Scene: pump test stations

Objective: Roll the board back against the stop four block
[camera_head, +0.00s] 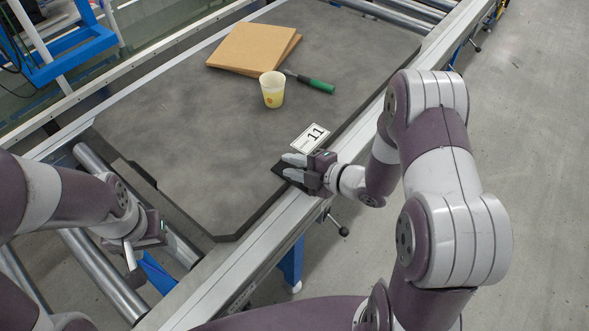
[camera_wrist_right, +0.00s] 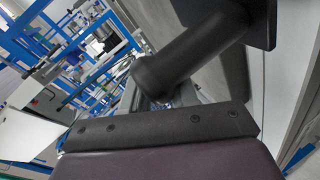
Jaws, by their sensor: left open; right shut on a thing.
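The board (camera_head: 190,160) is a large dark grey slab lying on the roller conveyor. A white label marked 11 (camera_head: 310,138) is on it near its right edge. My right gripper (camera_head: 293,167) is at that edge beside the label, shut on a black handle of the board. In the right wrist view the dark handle (camera_wrist_right: 190,50) shows large and close above the gripper body. My left gripper (camera_head: 135,252) is open and empty, low over the rollers left of the board's near edge. I cannot make out the stop four block.
On the board stand a yellow-white cup (camera_head: 272,90), a brown panel stack (camera_head: 253,48) and a green-handled tool (camera_head: 316,85). Bare rollers (camera_head: 95,265) lie at the near left. A metal side rail (camera_head: 240,262) runs along the right. Blue frames (camera_head: 65,50) stand at the upper left.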

